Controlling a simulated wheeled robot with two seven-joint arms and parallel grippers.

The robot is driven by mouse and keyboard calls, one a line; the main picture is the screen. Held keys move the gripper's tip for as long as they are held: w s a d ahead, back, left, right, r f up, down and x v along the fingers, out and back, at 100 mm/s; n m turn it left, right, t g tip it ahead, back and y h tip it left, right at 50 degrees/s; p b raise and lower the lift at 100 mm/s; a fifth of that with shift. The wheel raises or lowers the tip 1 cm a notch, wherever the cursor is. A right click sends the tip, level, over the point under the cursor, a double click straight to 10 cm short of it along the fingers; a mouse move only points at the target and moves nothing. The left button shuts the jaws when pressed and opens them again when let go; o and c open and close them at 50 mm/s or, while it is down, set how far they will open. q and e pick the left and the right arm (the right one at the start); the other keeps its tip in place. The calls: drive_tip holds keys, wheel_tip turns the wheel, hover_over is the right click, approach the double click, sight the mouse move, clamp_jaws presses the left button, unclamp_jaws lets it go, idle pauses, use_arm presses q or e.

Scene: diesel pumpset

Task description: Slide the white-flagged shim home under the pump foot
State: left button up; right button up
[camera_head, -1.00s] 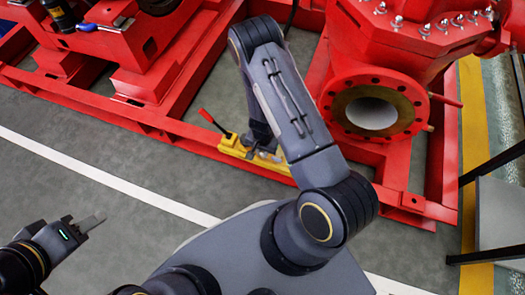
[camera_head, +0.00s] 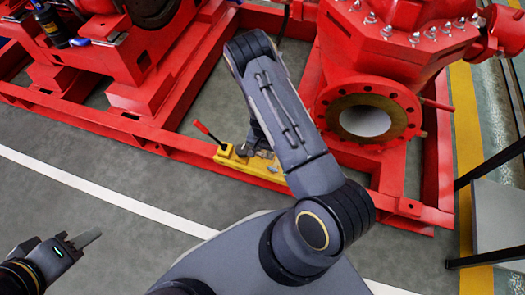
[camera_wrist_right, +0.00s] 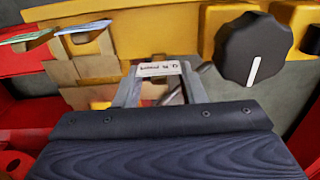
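The white-flagged shim shows its white flag (camera_wrist_right: 158,69), with small print, in the right wrist view. My right gripper (camera_wrist_right: 160,80) has its two fingers apart, one on each side of the flag; I cannot tell whether they touch its edges. The rest of that shim is mostly hidden. In the head view my right arm reaches down at the yellow fixture (camera_head: 240,163), and its fingers are hidden there. My left gripper (camera_head: 87,238) is at the lower left, away from everything; its finger gap is not clear. The red pump (camera_head: 400,55) stands at upper right; its foot is partly hidden behind my arm.
Green-flagged (camera_wrist_right: 25,37) and blue-flagged (camera_wrist_right: 83,27) shims are left of the right gripper. A black knob (camera_wrist_right: 253,50) with a white mark is close on the right. A red lever (camera_head: 207,132) rises from the fixture. Red frame rails (camera_head: 150,136) border it; grey floor is clear in front.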

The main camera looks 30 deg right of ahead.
wheel_tip(320, 180, up, 8)
drive_tip(key=p, duration=0.3)
idle(0.3)
idle(0.4)
